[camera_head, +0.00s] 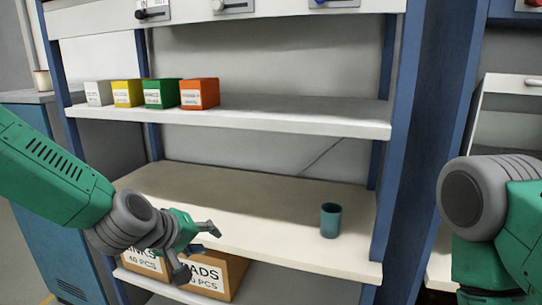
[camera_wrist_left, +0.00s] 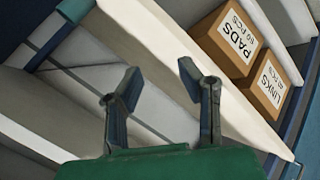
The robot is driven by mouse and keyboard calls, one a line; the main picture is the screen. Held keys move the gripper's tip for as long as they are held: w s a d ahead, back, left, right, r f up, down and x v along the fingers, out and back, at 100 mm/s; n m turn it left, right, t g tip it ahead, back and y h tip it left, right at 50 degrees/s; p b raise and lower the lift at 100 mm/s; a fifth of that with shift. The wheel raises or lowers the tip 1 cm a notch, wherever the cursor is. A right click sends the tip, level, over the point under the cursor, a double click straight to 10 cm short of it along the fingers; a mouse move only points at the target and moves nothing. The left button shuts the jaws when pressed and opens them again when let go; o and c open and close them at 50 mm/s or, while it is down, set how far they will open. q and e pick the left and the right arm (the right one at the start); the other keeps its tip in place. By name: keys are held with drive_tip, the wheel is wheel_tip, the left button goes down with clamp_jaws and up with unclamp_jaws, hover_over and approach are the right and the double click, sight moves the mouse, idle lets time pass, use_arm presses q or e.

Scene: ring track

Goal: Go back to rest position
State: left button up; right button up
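My left gripper (camera_head: 197,252) is open and empty in the head view, in front of the middle shelf's front edge at the lower left. In the left wrist view its two fingers (camera_wrist_left: 163,98) stand apart with nothing between them. My right arm shows at the right edge of the head view, but its gripper is outside the picture. A teal cup (camera_head: 330,220) stands upright on the right part of the middle shelf (camera_head: 265,205), well apart from my left gripper.
Cardboard boxes marked PADS (camera_head: 232,275) and LINKS (camera_head: 146,262) sit on the lower shelf, close behind my left gripper. Several small coloured boxes (camera_head: 160,93) line the upper shelf (camera_head: 290,116). A blue post (camera_head: 425,150) stands right of the shelves. The middle shelf is mostly clear.

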use_arm(q)
drive_tip(key=s+a+f+m+g+y+b, duration=0.15)
drive_tip(key=s+a+f, duration=0.25)
drive_tip(key=s+f, duration=0.5)
drive_tip(key=s+a+f+m+g+y, duration=0.1)
drive_tip(key=s+a+f+m+g, duration=0.15)
drive_tip(key=s+f, duration=0.75)
drive_tip(key=s+a+f+m+g+y+b, duration=0.1)
drive_tip(key=s+a+f+g, duration=0.1)
drive_tip(key=s+a+f, duration=0.2)
drive_tip(key=s+a+f+m+g+y+b, duration=0.1)
drive_tip(key=s+a+f, duration=0.4)
drive_tip(key=s+f, duration=0.5)
drive_tip(key=shift+s+m+g+b, duration=0.3)
drive_tip(key=shift+s+m+g, duration=0.15)
drive_tip(key=shift+s, duration=0.9)
use_arm(e)
drive_tip(key=shift+a+f, duration=0.3)
drive_tip(key=shift+f, duration=0.75)
drive_tip(key=shift+a+f, duration=0.25)
drive_tip(key=shift+f, duration=0.8)
use_arm(q)
drive_tip(key=shift+w+d+y, duration=0.15)
drive_tip(key=shift+d+y, duration=0.1)
drive_tip(key=shift+d, duration=0.05)
use_arm(e)
drive_tip(key=shift+d+f, duration=0.1)
drive_tip(key=shift+d, duration=0.25)
